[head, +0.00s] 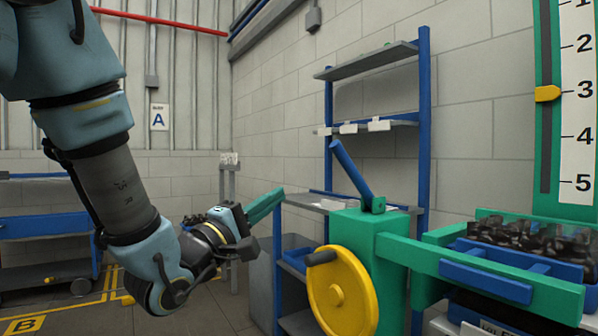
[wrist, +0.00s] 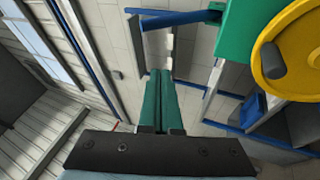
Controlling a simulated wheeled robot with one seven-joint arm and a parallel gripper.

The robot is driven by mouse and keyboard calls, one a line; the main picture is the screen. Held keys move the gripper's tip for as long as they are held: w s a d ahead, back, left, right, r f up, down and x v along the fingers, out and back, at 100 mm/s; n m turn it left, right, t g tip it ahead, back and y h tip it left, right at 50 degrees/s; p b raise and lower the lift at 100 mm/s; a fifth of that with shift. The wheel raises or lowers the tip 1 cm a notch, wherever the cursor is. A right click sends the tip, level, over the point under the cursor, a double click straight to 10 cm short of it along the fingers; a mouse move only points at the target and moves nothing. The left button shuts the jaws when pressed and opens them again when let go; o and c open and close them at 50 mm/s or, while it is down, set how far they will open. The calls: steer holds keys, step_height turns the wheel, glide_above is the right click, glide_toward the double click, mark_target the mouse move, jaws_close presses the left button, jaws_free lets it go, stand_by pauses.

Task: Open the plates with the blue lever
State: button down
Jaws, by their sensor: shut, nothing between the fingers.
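The blue lever (head: 351,174) rises from the top of a green machine housing (head: 345,237) and leans up to the left in the head view. It also shows at the top of the wrist view (wrist: 172,18). Blue plates (head: 497,276) sit at the right on the green frame, beside dark bottles. My gripper (head: 277,194) has green fingers, shut together and empty. It is left of the lever and apart from it. In the wrist view the closed fingers (wrist: 158,75) point up the picture, with the lever beyond their tips.
A yellow handwheel (head: 342,293) with a dark knob is on the housing's front. A blue-framed shelf (head: 424,100) stands behind. A green scale (head: 546,95) with a yellow pointer is at the right. Dark bottles (head: 530,238) fill the tray. A blue cart (head: 45,225) stands at the left.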

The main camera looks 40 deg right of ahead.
steer(key=shift+s+a+r+g+h+b, duration=0.1)
steer(key=shift+s+r+g+h+b, duration=0.05)
steer(key=shift+s+r+g+h, duration=0.35)
steer(key=shift+s+a+r+g+h+b, duration=0.15)
steer(key=shift+s+r+g+h, duration=0.1)
steer(key=shift+s+g+h, duration=0.35)
steer(key=shift+d, duration=0.1)
steer(key=p, duration=0.9)
glide_toward(330, 147)
steer(key=x, duration=0.7)
steer(key=shift+s, duration=0.1)
steer(key=shift+f, duration=0.1)
